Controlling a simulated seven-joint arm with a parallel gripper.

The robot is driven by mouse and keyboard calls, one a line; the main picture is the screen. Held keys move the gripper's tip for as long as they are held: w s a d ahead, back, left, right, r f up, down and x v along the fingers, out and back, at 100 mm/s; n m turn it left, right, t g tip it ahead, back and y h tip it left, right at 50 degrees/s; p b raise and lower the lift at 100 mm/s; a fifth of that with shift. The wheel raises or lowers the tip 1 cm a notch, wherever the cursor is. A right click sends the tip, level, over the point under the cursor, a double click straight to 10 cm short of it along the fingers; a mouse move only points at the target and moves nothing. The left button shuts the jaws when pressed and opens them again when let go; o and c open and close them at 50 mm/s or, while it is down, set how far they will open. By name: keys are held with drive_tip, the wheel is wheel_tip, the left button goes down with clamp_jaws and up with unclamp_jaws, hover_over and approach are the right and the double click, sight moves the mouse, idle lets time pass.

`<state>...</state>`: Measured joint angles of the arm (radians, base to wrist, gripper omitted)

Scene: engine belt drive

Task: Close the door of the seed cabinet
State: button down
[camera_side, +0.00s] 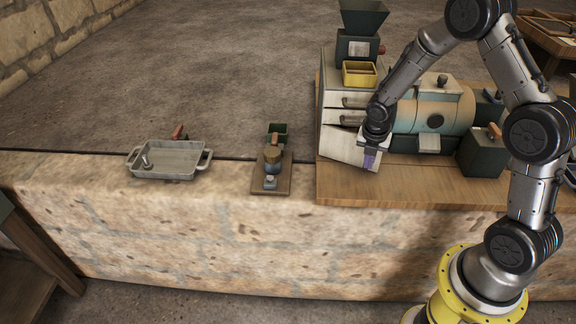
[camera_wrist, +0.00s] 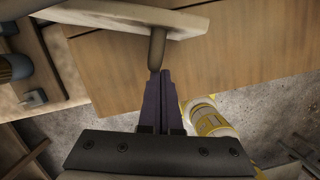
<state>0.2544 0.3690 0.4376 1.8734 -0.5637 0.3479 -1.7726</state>
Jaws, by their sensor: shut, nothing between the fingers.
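The pale seed cabinet (camera_side: 330,88) stands at the left end of the wooden board, with handled fronts on its face. Its lowest pale panel, which looks like the door (camera_side: 345,148), sticks out at a slant from the body. In the wrist view a pale panel (camera_wrist: 120,14), likely the same door, crosses the top, with a brown knob or handle stem (camera_wrist: 156,48) below it. My gripper (camera_side: 371,160) is in front of the door's right part. Its purple fingers (camera_wrist: 160,74) are together and empty, their tips at the stem; I cannot tell if they touch.
A yellow box (camera_side: 359,75) and a dark hopper (camera_side: 363,18) sit on the cabinet. A tan drum machine (camera_side: 445,108) stands close on the right. A grey tray (camera_side: 170,160) and a small wooden stand (camera_side: 271,180) are on the stone ledge. The board's front (camera_side: 420,190) is clear.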

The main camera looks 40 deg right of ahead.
drive_tip(key=shift+w+d, duration=0.2)
drive_tip(key=shift+d, duration=0.9)
drive_tip(key=shift+w+d, duration=0.2)
drive_tip(key=shift+d, duration=0.85)
